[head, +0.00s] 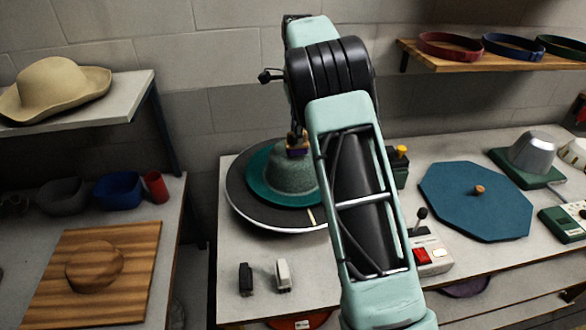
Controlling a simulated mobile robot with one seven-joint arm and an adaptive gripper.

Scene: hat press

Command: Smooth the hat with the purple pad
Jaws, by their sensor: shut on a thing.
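My gripper (297,138) is over the top of the crown, partly hidden by my arm. It is shut on the purple pad (298,151), which shows as a small strip under the fingers. The pad is at the crown's top; I cannot tell whether it touches the felt. My arm hides the right side of the hat and turntable.
A control box (430,252) with a lever and a blue octagonal board (476,205) are on the right. A straw hat (55,87) rests on the left shelf.

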